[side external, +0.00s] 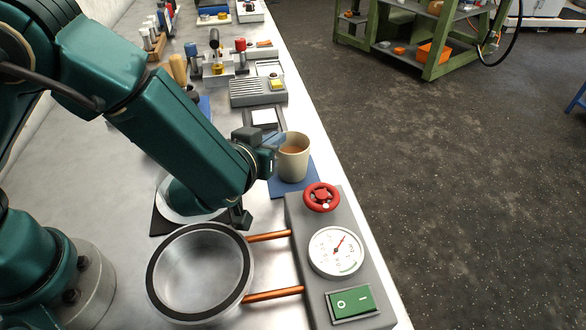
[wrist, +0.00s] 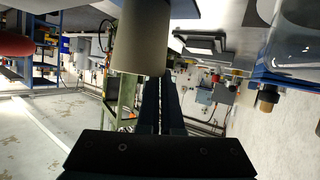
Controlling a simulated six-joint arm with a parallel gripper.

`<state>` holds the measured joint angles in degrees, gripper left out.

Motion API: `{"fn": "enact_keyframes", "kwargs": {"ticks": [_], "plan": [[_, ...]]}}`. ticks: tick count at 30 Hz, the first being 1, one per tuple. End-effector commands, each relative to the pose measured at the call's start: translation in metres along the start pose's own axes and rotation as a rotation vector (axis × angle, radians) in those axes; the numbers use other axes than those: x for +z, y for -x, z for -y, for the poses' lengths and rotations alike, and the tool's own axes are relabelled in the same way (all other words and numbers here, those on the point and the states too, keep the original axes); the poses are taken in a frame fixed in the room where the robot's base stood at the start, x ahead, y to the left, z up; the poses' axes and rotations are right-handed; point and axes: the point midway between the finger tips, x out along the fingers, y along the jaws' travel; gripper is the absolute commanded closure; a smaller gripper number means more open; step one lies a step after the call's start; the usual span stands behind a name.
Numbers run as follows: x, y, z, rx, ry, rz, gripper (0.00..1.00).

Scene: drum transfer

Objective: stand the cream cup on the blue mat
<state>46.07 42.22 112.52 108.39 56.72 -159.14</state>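The cream cup (side external: 293,163) is upright with a brown content inside. It appears at the blue mat (side external: 279,188), its base over the mat's middle. I cannot tell whether the base touches the mat. My gripper (side external: 275,141) reaches the cup's left side near the rim. In the wrist view the cup (wrist: 142,38) fills the upper middle, its rim edge low in the picture. My gripper's fingers (wrist: 160,80) are close together with a narrow slit between them, meeting the cup. The exact place of the grip is hidden.
A grey panel with a red valve wheel (side external: 321,197), a gauge (side external: 336,251) and a green switch (side external: 353,302) stands just in front of the mat. A grey ribbed box (side external: 257,91) stands behind. The bench edge lies close right.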

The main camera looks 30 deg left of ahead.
Motion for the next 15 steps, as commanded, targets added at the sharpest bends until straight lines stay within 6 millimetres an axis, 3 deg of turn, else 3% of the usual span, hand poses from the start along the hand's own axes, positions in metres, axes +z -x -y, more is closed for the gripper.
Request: {"fn": "enact_keyframes", "kwargs": {"ticks": [10,11,13,15], "plan": [[0.0028,-0.0013,0.0,0.001,-0.002,0.0,1.0],[0.0034,-0.0014,0.0001,0.001,-0.002,0.001,0.94],[0.003,-0.0013,0.0,0.001,-0.001,0.0,0.68],[0.0029,-0.0012,0.0,0.001,-0.001,0.0,0.68]]}}
